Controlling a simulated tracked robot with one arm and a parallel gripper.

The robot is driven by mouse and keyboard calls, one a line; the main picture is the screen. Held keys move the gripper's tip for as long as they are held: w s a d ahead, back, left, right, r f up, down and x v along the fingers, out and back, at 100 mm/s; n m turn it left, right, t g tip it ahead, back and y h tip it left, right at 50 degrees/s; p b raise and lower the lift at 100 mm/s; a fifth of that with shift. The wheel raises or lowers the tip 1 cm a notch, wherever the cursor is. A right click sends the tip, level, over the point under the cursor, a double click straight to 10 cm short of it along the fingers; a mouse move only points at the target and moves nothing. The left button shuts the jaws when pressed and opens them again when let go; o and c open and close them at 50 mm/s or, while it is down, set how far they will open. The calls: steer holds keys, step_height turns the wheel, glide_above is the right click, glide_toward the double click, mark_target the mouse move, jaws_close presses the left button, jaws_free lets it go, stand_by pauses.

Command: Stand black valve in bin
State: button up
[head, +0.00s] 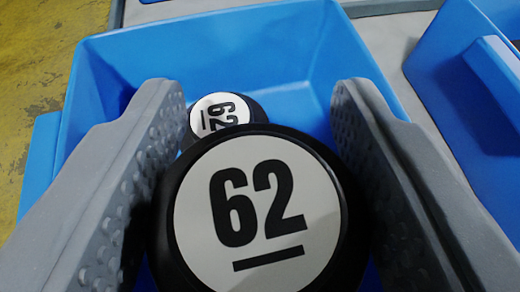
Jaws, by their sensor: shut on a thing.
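My gripper (259,110) is shut on a black valve, with one grey, studded finger on each side. The held black valve (258,215) has a round white top face with an underlined "62", facing the camera. It is over or inside the blue bin (345,50); its lower end is hidden, so I cannot tell whether it touches the floor. A second black valve (228,112), also marked "62", is in the bin beyond the held one and partly hidden by it. It looks smaller in the picture, with its label turned sideways.
Another blue bin (440,60) stands at the right, with a grey surface (392,32) between the two. A yellow, worn floor (35,60) lies at the left. The far part of the first bin looks empty.

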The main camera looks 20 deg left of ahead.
steer(key=shift+f, duration=0.6)
steer(key=o, duration=1)
steer(key=shift+r, duration=0.25)
steer(key=v, duration=0.8)
steer(key=p+v, duration=0.1)
steer(key=v, duration=0.3)
steer(key=shift+r, duration=0.35)
steer(key=shift+r, duration=0.1)
